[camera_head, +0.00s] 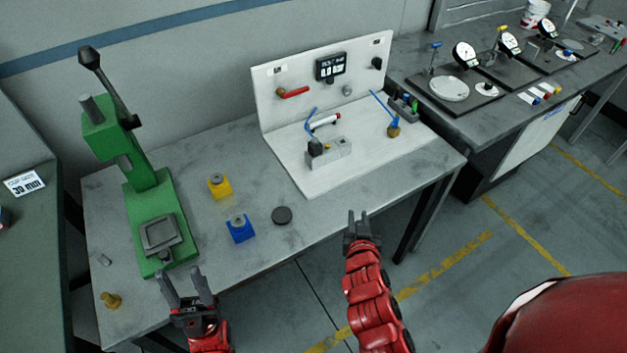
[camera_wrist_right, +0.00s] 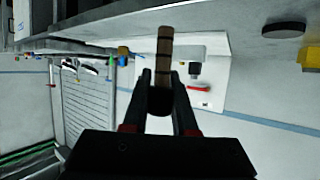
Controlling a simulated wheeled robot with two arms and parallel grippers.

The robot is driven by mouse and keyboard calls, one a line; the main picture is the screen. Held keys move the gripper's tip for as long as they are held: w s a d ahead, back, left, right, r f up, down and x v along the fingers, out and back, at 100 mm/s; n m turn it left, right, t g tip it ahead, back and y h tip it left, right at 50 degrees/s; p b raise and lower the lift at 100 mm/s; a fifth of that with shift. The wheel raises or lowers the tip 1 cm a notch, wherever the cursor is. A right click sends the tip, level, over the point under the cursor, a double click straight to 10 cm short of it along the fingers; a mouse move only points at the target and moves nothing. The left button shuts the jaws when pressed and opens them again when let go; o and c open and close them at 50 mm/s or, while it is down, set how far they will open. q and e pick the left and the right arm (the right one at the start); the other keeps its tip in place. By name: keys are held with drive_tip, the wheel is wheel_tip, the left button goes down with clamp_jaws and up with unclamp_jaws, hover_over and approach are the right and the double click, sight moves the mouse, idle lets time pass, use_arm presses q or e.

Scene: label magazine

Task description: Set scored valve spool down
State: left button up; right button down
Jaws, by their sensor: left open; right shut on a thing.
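The valve spool (camera_wrist_right: 164,50), a tan-brown rod with dark bands, stands out from between the fingers of my right gripper (camera_wrist_right: 160,98) in the right wrist view. That gripper is shut on its lower end. In the head view my right gripper (camera_head: 359,222) is in front of the grey bench's (camera_head: 330,220) front edge, and I cannot make out the spool there. Scoring on it is too small to tell. My left gripper (camera_head: 186,285) is open and empty at the bench's front edge, near the green press.
The green press (camera_head: 160,205) stands at the left of the bench. A yellow block (camera_head: 219,188), a blue block (camera_head: 240,231) and a black disc (camera_head: 282,215) sit mid-bench. A white test panel (camera_head: 285,155) stands behind. A brass piece (camera_head: 111,300) lies front left. Bare bench lies around the disc.

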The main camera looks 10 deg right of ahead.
drive_tip(key=w+p, duration=0.1)
drive_tip(key=w, duration=0.3)
drive_tip(key=w+f+p, duration=0.1)
drive_tip(key=w+p, duration=0.1)
drive_tip(key=w, duration=0.3)
drive_tip(key=w+d+p, duration=0.1)
drive_tip(key=w+p, duration=0.1)
drive_tip(key=w, duration=0.2)
drive_tip(key=shift+w+d+f, duration=0.1)
drive_tip(key=shift+w+f, duration=0.05)
drive_tip(key=shift+w, duration=0.1)
drive_tip(key=shift+w+f+p, duration=0.1)
drive_tip(key=shift+w+p, duration=0.2)
drive_tip(key=shift+w, duration=0.05)
drive_tip(key=shift+w+p, duration=0.3)
wheel_tip(320, 180, down, 3)
drive_tip(key=shift+d+f+p, duration=0.1)
drive_tip(key=shift+p, duration=0.45)
drive_tip(key=shift+f, duration=0.2)
